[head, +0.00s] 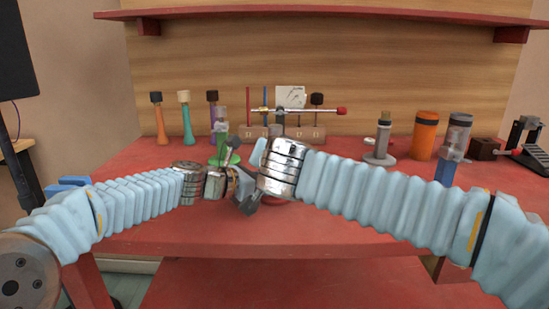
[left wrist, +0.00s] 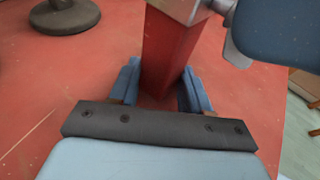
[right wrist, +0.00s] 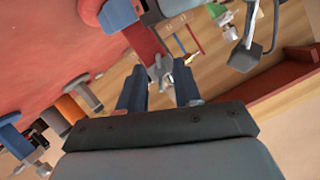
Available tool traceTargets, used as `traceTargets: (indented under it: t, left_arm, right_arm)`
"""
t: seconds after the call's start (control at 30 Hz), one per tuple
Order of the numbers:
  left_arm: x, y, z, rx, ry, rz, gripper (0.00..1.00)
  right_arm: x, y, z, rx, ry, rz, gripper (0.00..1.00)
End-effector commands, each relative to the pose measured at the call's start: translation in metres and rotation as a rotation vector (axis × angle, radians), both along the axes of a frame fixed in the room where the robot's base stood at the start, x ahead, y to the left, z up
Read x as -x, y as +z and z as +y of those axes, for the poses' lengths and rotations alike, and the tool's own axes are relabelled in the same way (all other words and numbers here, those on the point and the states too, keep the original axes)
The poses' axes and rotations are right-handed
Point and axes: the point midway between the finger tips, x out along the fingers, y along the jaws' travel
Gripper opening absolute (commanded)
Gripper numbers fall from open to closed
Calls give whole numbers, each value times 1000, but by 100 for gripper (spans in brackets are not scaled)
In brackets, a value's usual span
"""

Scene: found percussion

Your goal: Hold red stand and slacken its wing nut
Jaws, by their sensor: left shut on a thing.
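The red stand's square post (left wrist: 170,55) rises between my left gripper's fingers (left wrist: 156,82) in the left wrist view, and they are shut on it. In the right wrist view the red post (right wrist: 143,38) ends in a grey metal wing nut (right wrist: 160,68). My right gripper (right wrist: 158,88) is open there, its fingertips on either side of the wing nut. I cannot tell whether they touch it. In the head view both grippers meet at the middle of the bench and hide most of the stand.
Several bottles and shakers stand along the back of the red bench (head: 350,218), including an orange canister (head: 424,135) and a grey stand (head: 380,140). A wooden rack (head: 283,131) is behind my grippers. The front of the bench is clear.

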Motion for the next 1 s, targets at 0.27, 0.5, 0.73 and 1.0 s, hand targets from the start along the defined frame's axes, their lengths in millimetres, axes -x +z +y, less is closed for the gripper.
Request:
traceTargets:
  t: [0.27,0.5,0.73,1.0]
  left_arm:
    - [0,-6,1,-7,0,6,30]
    - [0,-6,1,-7,-1,6,30]
    - [0,-6,1,-7,-1,6,30]
    - [0,-6,0,-7,-2,6,30]
  right_arm:
    - [49,19,-4,-3,3,-5,33]
    - [95,35,-8,0,2,-4,33]
    - [110,41,-10,-1,2,-3,33]
    - [111,41,-10,-1,1,-3,33]
